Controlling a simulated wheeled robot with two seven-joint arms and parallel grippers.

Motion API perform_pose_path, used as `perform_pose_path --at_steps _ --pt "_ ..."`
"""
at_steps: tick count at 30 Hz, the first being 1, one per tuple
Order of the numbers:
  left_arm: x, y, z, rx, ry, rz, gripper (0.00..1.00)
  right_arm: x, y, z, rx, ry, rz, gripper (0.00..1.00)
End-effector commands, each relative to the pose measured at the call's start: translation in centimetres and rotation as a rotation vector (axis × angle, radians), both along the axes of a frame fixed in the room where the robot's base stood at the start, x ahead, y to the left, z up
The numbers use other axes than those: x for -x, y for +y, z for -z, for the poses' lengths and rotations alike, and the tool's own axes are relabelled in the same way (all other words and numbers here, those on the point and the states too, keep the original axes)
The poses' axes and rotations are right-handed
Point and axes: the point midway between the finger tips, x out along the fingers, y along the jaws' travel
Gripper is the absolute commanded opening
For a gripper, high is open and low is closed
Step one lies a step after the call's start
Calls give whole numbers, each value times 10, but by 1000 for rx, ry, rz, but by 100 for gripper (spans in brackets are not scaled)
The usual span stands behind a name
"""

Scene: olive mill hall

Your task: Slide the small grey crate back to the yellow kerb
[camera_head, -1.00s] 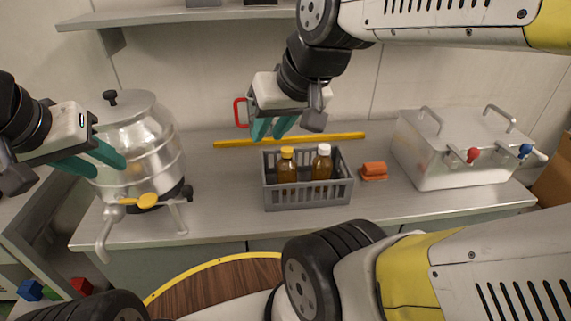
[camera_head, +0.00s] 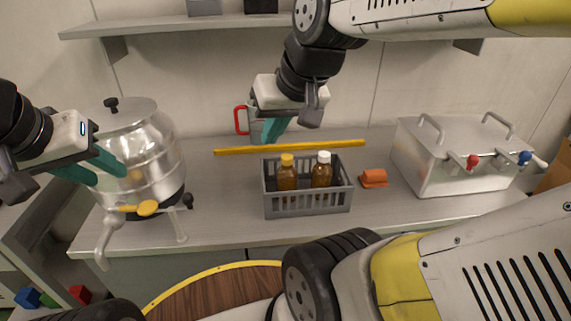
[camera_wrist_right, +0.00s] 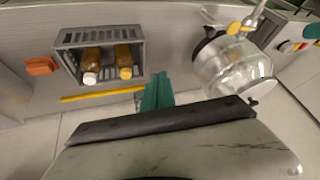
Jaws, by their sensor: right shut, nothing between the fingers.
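The small grey crate (camera_head: 308,204) stands upright on the steel counter with two brown bottles in it, one yellow-capped (camera_head: 287,173) and one white-capped (camera_head: 322,170). The yellow kerb (camera_head: 320,145) lies behind it, with a strip of bare counter between them. In the right wrist view the crate (camera_wrist_right: 129,72) and kerb (camera_wrist_right: 95,96) are left of my fingers. My right gripper (camera_head: 270,138) is shut and empty, above the kerb area behind the crate, apart from the crate; it also shows in the wrist view (camera_wrist_right: 157,92). My left gripper (camera_head: 112,174) is open in front of the steel urn.
The steel urn (camera_head: 145,150) with a tap stands at left. An orange block (camera_head: 374,178) sits right of the crate, then a steel box with taps (camera_head: 455,165). A red-handled mug (camera_head: 241,120) stands behind the kerb, partly hidden by my right gripper. A shelf (camera_head: 190,26) hangs above.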

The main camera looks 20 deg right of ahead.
Motion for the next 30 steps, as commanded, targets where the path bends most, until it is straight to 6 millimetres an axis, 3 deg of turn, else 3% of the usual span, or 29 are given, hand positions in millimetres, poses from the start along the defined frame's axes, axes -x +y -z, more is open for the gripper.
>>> perform_pose_path --at_steps 8,15,22,30 --pt "0 0 0 0 0 0 36 -83 -47 26 34 210 105 0" --pt "0 0 0 0 0 0 36 -148 -102 83 75 395 200 0" --pt "0 0 0 0 0 0 36 -178 -139 132 105 509 254 0" --pt "0 0 0 0 0 0 36 -182 -146 156 112 533 263 0"
